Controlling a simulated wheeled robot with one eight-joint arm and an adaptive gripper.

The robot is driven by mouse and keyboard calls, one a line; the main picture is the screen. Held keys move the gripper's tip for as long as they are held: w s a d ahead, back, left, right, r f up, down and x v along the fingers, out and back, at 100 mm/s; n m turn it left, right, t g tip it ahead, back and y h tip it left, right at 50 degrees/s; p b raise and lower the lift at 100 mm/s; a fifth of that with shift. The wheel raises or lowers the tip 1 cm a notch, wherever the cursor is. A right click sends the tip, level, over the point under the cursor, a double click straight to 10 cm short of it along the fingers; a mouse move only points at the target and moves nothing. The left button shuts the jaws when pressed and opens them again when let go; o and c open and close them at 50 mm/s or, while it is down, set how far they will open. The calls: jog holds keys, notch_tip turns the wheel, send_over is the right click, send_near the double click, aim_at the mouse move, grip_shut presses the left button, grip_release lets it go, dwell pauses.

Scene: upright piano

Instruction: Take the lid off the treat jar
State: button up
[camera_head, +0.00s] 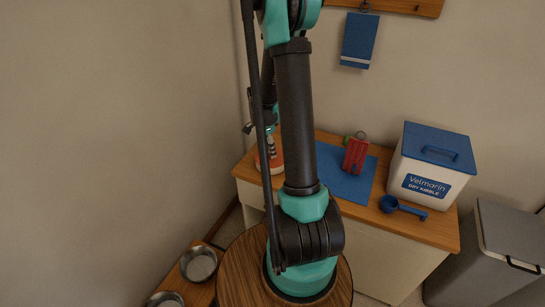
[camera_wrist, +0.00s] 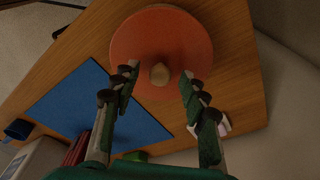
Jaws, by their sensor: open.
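The treat jar (camera_head: 278,160) stands at the left end of the wooden counter in the head view, partly hidden behind my arm; it shows orange with a pale band. In the wrist view its round orange lid (camera_wrist: 135,45) is seen from above, with a small tan knob (camera_wrist: 160,74) at its middle. My gripper (camera_wrist: 160,73) is open, with one fingertip on each side of the knob and a gap on both sides. I cannot tell the exact height of the fingertips over the lid. The lid appears to sit on the jar, whose body is hidden beneath it in the wrist view.
A blue mat (camera_head: 338,184) lies beside the jar, with a red item (camera_head: 355,154) on it. A blue scoop (camera_head: 402,207) and a blue-lidded kibble bin (camera_head: 413,164) stand to the right. A small pale object (camera_wrist: 222,124) is near the lid. Steel bowls (camera_head: 198,264) are low at left.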

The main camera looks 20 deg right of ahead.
jog(key=shift+d+f, duration=0.1)
jog(key=shift+f, duration=0.3)
grip_shut()
jog(key=shift+r, duration=0.15)
